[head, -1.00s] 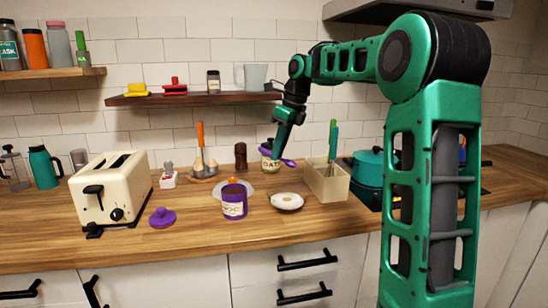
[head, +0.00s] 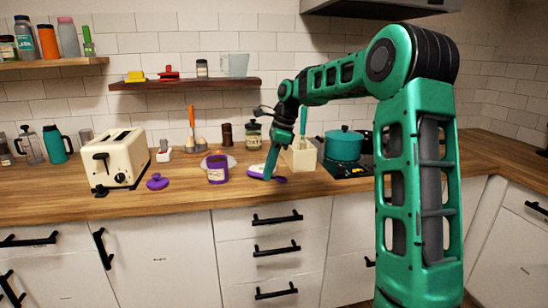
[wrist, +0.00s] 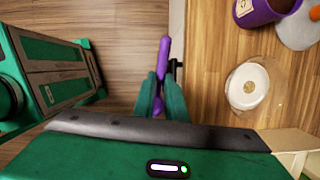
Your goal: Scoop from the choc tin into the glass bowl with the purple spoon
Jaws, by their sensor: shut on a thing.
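My gripper (head: 271,172) is shut on the purple spoon (wrist: 164,55), low over the front part of the counter. The spoon shows as a purple strip between the fingers (wrist: 160,98) in the wrist view. The choc tin (head: 217,172) is purple with a pale label, lidless, and stands upright left of my gripper; dark contents show inside it. It also shows at the wrist view's top right (wrist: 262,12).
A white round dish (wrist: 248,86) lies right of the spoon in the wrist view. A cream utensil box (head: 302,160) and teal pot (head: 343,146) stand right of my gripper. A toaster (head: 118,160) is left.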

